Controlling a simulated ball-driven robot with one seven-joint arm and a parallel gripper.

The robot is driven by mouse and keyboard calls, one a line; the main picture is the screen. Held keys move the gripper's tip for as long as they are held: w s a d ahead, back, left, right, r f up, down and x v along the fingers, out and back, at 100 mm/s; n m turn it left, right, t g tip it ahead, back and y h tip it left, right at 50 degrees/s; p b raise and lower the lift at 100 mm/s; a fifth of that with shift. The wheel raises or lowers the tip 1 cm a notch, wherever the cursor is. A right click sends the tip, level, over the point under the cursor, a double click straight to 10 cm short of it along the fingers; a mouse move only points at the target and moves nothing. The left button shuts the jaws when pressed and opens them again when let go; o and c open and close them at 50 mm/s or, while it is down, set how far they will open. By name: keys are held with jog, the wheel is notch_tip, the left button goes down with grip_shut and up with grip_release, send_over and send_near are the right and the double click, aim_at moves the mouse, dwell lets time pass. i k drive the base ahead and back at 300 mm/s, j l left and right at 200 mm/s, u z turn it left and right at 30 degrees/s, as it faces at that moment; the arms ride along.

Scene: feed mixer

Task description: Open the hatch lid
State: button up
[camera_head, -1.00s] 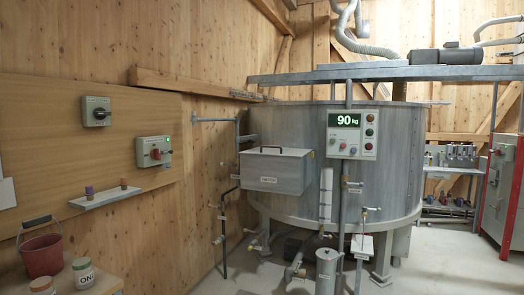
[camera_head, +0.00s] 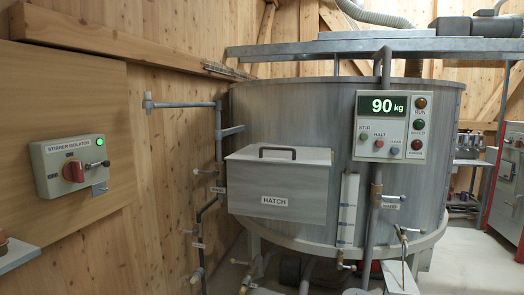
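The hatch (camera_head: 277,205) is a grey box labelled HATCH on the front of the round metal mixer tank. Its pale lid (camera_head: 310,156) lies closed on top, with a dark bar handle (camera_head: 277,149) standing up from it. My gripper is not in view, so I cannot see what it holds or how it stands.
The stirrer isolator (camera_head: 72,168), with a red knob and a green light, is on the left wall panel. A control panel (camera_head: 388,125) reading 90 kg stands right of the hatch. Pipes with valves (camera_head: 217,150) run left of the hatch. Open floor (camera_head: 460,262) shows at the right.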

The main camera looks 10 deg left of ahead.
aim_at(287, 155)
jog(key=i+j+u, duration=0.15)
jog(key=i, duration=0.45)
jog(key=i+j+u, duration=0.1)
jog(key=i, duration=0.5)
jog(key=j, duration=0.1)
